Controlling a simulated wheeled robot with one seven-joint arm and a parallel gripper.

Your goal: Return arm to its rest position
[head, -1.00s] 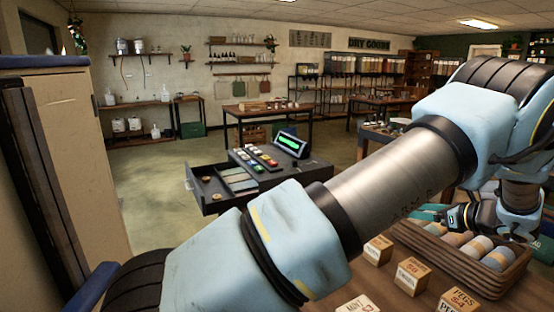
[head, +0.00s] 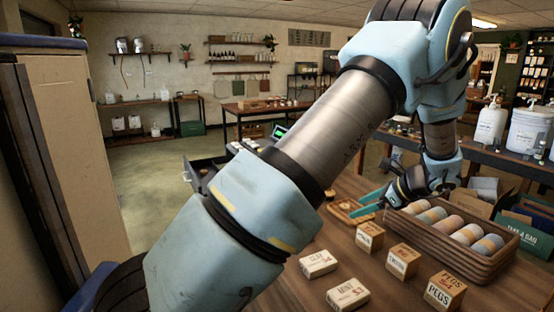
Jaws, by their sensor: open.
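My arm reaches across the head view from the lower left to the upper right and bends down at its far end. My gripper (head: 376,203) is open, with teal fingers, above the wooden table at the left end of the wicker basket (head: 505,258). Nothing shows between its fingers, though it is small and partly dark in this view. The basket holds several rolled bundles (head: 450,225).
Small boxes (head: 404,260) and two soap-like packs (head: 348,293) lie on the wooden table (head: 385,290). White pump buckets (head: 527,130) stand on a table at the right. A tall cabinet (head: 75,150) is close at left. Open floor (head: 150,190) lies beyond.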

